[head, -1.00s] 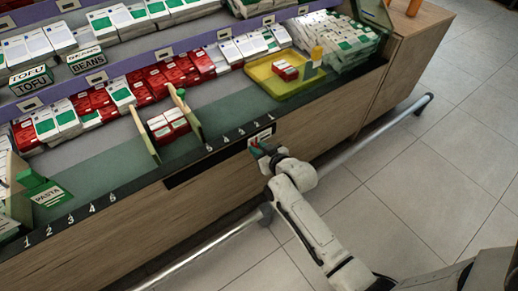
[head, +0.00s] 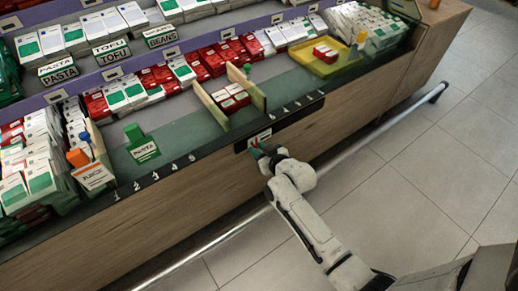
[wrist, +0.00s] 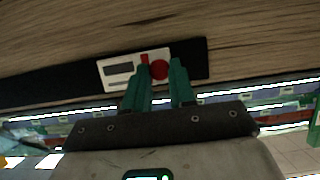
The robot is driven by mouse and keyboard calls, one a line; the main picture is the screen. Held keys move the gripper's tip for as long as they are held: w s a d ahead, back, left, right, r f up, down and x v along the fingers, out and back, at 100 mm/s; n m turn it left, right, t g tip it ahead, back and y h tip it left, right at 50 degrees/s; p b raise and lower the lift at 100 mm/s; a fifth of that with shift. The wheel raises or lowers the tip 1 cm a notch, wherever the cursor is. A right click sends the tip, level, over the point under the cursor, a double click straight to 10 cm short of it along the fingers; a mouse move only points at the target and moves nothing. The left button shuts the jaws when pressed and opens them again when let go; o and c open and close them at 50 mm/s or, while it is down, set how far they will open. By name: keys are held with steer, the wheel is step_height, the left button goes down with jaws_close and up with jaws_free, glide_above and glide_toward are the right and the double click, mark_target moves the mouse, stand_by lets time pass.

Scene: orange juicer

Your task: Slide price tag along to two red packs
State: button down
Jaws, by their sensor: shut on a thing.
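The white price tag (head: 260,136) sits in a black slot on the wooden shelf front. In the wrist view the tag (wrist: 111,75) shows a dark rectangle, a red mark and a round red knob (wrist: 159,69). My gripper (head: 262,150) has green fingers, and they (wrist: 163,78) are shut on the knob. Red-and-white packs (head: 230,97) stand between two wooden dividers on the shelf, roughly straight behind the tag. The tag is near the left end of the slot. The fingers hide part of the tag.
The black slot (head: 300,107) runs free to the right of the tag. A yellow tray (head: 340,68) holds more red packs at the right. A metal rail (head: 350,148) runs low along the counter's front.

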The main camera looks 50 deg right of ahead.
steer(key=shift+w+a, duration=0.1)
steer(key=shift+a, duration=0.35)
steer(key=c, duration=0.9)
jaws_free()
steer(key=shift+c, duration=0.2)
steer(key=p+v, duration=0.2)
steer(key=v, duration=0.8)
steer(key=shift+s+r, duration=0.15)
steer(key=shift+s, duration=0.2)
